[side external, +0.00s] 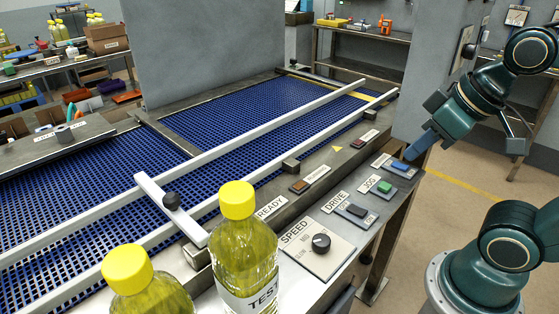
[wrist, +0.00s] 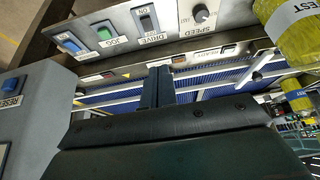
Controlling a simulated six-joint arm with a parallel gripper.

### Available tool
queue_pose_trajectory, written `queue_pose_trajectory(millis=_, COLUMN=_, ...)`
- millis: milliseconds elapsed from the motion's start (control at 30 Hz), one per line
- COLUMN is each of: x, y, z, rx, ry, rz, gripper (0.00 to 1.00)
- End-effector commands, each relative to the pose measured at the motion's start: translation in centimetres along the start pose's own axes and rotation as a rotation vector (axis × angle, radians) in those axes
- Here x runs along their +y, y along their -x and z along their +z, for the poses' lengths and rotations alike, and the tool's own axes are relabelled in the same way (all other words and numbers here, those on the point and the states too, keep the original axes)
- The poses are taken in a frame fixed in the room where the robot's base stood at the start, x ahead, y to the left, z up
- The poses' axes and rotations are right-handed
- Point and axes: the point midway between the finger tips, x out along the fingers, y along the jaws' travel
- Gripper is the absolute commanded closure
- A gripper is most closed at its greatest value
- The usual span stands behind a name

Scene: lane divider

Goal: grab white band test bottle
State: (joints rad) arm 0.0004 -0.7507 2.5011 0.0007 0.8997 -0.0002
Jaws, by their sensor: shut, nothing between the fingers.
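In the side view a yellow bottle (side external: 250,232) with a yellow cap and a white band reading TEST stands upright at the near edge of the control panel. A second yellow bottle (side external: 140,285) stands left of it, its lower part cut off by the frame. In the wrist view a bottle with a white TEST band (wrist: 294,20) is at the upper right, and another bottle (wrist: 295,84) with a band shows below it. My gripper (side external: 412,153) is shut and empty, its tips close to the blue button at the panel's far end; I cannot tell whether they touch. The fingers (wrist: 158,78) also show in the wrist view.
The panel carries a blue button (side external: 400,165), green button (side external: 384,187), drive switch (side external: 357,210) and speed knob (side external: 321,242). Beside it runs a blue mesh conveyor (side external: 235,105) with pale rails and a white divider arm (side external: 155,190). A grey wall (side external: 205,45) stands behind.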

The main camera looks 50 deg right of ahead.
Motion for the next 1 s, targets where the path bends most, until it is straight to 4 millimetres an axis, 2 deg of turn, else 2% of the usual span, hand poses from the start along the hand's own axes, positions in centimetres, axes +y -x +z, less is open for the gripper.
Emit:
queue_pose_trajectory(millis=433, x=-0.02, y=0.01, z=-0.03, rx=0.000, ry=0.001, rz=-0.001, gripper=0.98)
queue_pose_trajectory(millis=733, x=-0.02, y=0.01, z=-0.04, rx=0.000, ry=0.001, rz=-0.001, gripper=0.39)
queue_pose_trajectory(millis=1000, x=-0.03, y=0.01, z=-0.05, rx=0.000, ry=0.001, rz=-0.001, gripper=0.39)
